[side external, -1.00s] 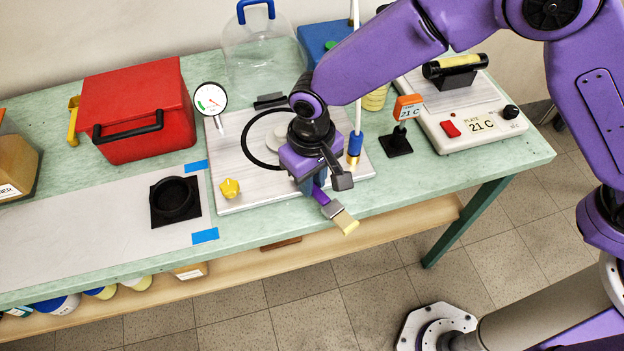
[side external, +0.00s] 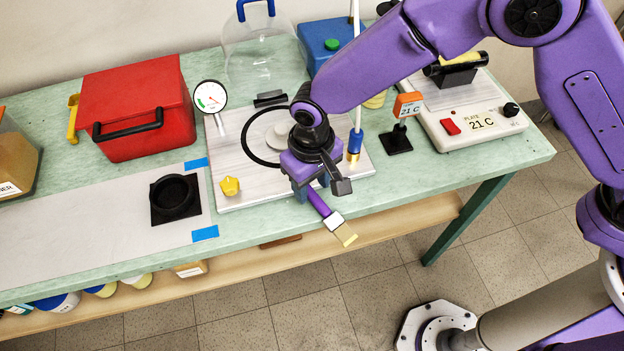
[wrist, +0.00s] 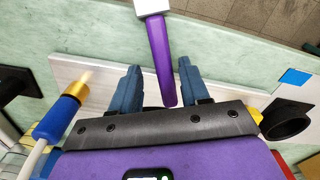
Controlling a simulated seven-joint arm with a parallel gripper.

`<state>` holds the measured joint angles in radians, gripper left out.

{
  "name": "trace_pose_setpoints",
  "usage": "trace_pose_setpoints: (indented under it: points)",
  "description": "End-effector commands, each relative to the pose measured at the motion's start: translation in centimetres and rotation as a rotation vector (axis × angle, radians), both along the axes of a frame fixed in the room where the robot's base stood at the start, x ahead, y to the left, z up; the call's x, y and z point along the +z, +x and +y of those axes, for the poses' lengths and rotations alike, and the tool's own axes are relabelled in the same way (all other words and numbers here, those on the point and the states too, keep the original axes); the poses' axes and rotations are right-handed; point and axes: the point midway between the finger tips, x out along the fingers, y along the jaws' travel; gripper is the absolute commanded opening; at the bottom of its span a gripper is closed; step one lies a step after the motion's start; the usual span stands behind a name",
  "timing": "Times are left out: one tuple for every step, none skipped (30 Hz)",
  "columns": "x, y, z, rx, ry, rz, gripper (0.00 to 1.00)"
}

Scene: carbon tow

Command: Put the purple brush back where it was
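The purple brush (side external: 318,202) has a purple handle, a pale ferrule and yellowish bristles. In the side view it slants down to the right from under my gripper (side external: 311,188), its head appearing past the table's front edge. In the wrist view the handle (wrist: 160,60) lies between the two blue fingers of my gripper (wrist: 159,70), with a visible gap on each side, so the gripper is open. I cannot tell whether the brush is resting on something or in the air. The handle's far end is hidden in the side view.
A pale board (side external: 232,198) lies under my gripper, with a yellow knob (side external: 230,186), a dial gauge (side external: 210,97) and a blue-and-brass fitting (side external: 355,145). A black round holder (side external: 174,198) stands left between blue tapes. A hot plate (side external: 478,122) is at right.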

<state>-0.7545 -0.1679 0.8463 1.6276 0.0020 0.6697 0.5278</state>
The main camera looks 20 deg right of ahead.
Motion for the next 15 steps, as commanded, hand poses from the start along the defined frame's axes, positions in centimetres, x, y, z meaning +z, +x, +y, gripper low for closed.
trace_pose_setpoints:
  points:
    - [0.0, 0.0, 0.0, 0.000, 0.000, 0.000, 0.46]
    - [0.0, 0.0, 0.0, 0.000, 0.000, 0.000, 0.46]
    - [0.1, 0.0, 0.0, 0.000, 0.000, 0.000, 0.46]
    - [0.2, 0.0, 0.0, 0.000, 0.000, -0.001, 0.46]
    - [0.4, 0.0, 0.0, 0.000, 0.001, -0.001, 0.46]
    - [0.7, 0.0, 0.0, 0.000, 0.002, -0.001, 0.46]
    - [1.0, 0.0, 0.1, 0.000, 0.003, -0.003, 0.46]
    - [1.4, 0.1, 0.1, 0.000, 0.003, -0.003, 0.46]
    - [1.9, 0.1, 0.1, 0.000, 0.003, -0.003, 0.46]
    - [2.5, 0.1, 0.1, 0.000, 0.005, -0.003, 0.46]
    - [3.0, 0.1, 0.1, 0.000, 0.005, -0.003, 0.46]
    - [3.8, 0.1, 0.1, 0.000, 0.005, -0.004, 0.46]
    - [4.5, 0.1, 0.1, 0.000, 0.005, -0.003, 0.46]
    - [5.1, 0.1, 0.1, 0.000, 0.005, -0.004, 0.46]
    - [6.0, 0.1, 0.1, 0.000, 0.005, -0.003, 0.46]
